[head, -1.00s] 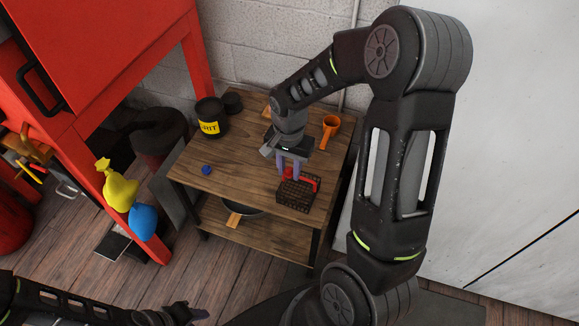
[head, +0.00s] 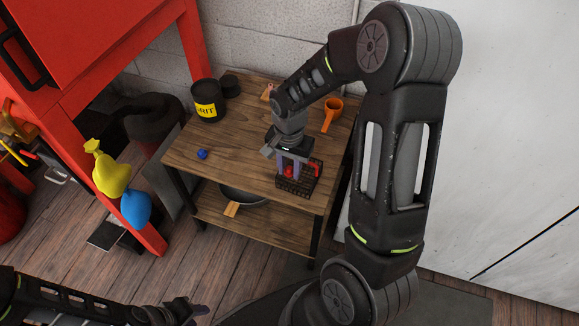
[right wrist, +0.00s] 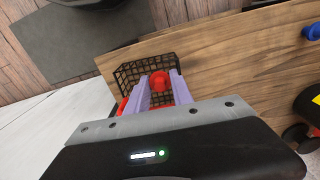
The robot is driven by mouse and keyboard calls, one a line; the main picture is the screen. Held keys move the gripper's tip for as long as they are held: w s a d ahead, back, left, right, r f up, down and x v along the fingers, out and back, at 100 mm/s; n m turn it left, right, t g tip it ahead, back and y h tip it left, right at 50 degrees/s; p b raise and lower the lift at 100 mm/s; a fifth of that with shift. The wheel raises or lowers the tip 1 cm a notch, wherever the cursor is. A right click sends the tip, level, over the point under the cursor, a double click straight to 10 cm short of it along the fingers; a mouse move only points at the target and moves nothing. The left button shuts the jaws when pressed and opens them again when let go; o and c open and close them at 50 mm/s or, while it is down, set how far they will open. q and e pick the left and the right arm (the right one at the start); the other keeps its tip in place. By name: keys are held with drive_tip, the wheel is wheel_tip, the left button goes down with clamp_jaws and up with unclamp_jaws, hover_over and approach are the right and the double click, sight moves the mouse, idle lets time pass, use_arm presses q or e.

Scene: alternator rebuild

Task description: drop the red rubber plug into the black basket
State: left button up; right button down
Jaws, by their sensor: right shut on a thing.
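The black basket (head: 304,188) is a wire-mesh box at the front right of the wooden table's top. My right gripper (head: 288,173) is over it with its purple fingers pointing down. It is shut on the red rubber plug (head: 289,171). In the right wrist view the plug (right wrist: 159,80) sits between the fingertips, with the basket's mesh (right wrist: 135,70) behind and around it. How far the plug is inside the rim I cannot tell. A red part also shows at the basket's right side. My left gripper (head: 190,311) is low at the bottom left, away from the table.
The wooden table (head: 235,150) also holds a blue piece (head: 202,154), a black can with a yellow label (head: 208,101) and an orange cup (head: 332,112). A pan (head: 243,195) is on the lower shelf. A red cabinet frame (head: 150,236) stands at the left.

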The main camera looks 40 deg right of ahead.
sight(290, 168)
drive_tip(key=c, duration=1)
unclamp_jaws()
drive_tip(key=shift+c, duration=0.2)
drive_tip(key=shift+r+p, duration=3.5)
drive_tip(key=shift+r, duration=1.05)
